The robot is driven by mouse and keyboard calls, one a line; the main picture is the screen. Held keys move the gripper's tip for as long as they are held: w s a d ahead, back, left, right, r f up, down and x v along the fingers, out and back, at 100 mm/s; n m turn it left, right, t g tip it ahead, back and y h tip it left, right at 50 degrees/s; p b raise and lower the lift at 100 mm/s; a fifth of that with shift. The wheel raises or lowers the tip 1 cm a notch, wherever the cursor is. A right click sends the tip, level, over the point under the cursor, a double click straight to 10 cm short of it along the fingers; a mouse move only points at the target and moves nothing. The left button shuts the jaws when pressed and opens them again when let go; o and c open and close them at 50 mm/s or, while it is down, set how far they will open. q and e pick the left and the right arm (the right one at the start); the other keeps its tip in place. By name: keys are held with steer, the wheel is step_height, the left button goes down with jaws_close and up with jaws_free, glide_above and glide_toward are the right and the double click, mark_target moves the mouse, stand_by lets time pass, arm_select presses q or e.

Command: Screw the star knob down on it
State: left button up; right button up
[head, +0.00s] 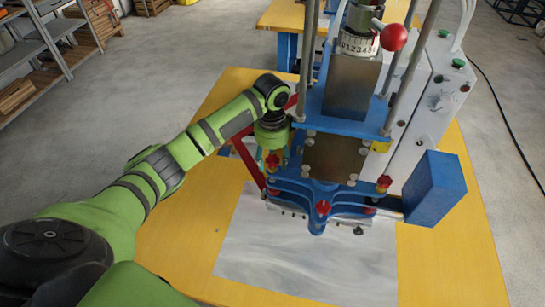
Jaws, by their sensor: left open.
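Several red star knobs sit on the blue lower fixture (320,190) of the press: one at the front middle (322,208), one at the right (384,183), and one at the left (272,161). My left gripper (272,166) points down over the left knob. Its fingers are open and on either side of that knob; I cannot tell whether they touch it. The gripper and wrist hide the stud or seat around this knob. My right gripper is out of view.
The press has upright steel rods, a metal block (352,85) and a red ball handle (393,37). A red bar runs close to my left wrist. A blue box (435,188) stands at the right. A grey metal sheet (300,252) covers the front of the yellow table (450,265).

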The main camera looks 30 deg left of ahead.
arm_select(q)
jaws_close()
steer(key=m, duration=1)
steer(key=o, duration=0.6)
jaws_free()
steer(key=shift+m, duration=0.3)
steer(key=shift+c, duration=0.2)
steer(key=shift+r, duration=0.1)
steer(key=shift+r, duration=3.4)
